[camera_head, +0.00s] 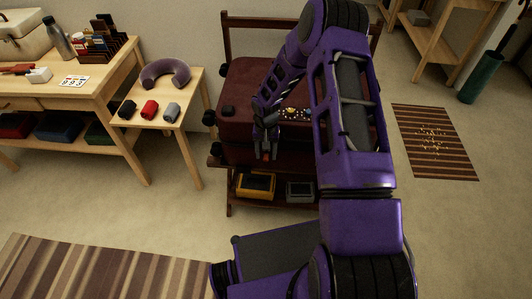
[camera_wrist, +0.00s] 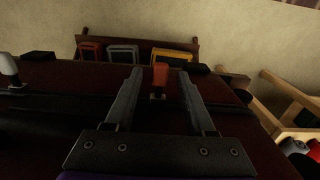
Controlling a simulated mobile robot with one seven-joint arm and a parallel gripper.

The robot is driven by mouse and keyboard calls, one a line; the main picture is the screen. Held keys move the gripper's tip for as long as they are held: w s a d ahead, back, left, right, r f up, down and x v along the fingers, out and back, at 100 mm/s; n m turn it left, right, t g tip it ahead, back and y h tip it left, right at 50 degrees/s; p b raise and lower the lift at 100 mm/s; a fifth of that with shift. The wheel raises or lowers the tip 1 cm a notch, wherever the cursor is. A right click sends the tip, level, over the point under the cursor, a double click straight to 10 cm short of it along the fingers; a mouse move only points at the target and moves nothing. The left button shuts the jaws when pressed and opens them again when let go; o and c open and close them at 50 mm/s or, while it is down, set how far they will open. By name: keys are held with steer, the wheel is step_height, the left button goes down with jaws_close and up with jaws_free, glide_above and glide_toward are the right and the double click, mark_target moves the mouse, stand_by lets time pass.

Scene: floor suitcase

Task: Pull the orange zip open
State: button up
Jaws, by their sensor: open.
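The dark red suitcase (camera_head: 245,85) lies on a dark wooden stand. The orange zip pull (camera_wrist: 160,74) stands up from the suitcase edge in the wrist view, on a small dark slider. My gripper (camera_head: 264,152) is at the suitcase's front edge, pointing down. In the wrist view its two fingers are spread, one on each side of the orange pull, with a visible gap on both sides. Whether the fingertips are level with the pull in depth, I cannot tell. A pale grey pull (camera_wrist: 9,66) stands farther left on the same suitcase. My arm hides the suitcase's right part in the head view.
The stand's lower shelf holds a yellow tray (camera_head: 256,185) and a grey tray (camera_head: 300,191). A small wooden table to the left carries a neck pillow (camera_head: 165,74) and rolled items, including a red one (camera_head: 150,109). Floor in front is open, with a striped rug (camera_head: 90,270).

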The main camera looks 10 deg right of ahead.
jaws_close()
stand_by(1.3)
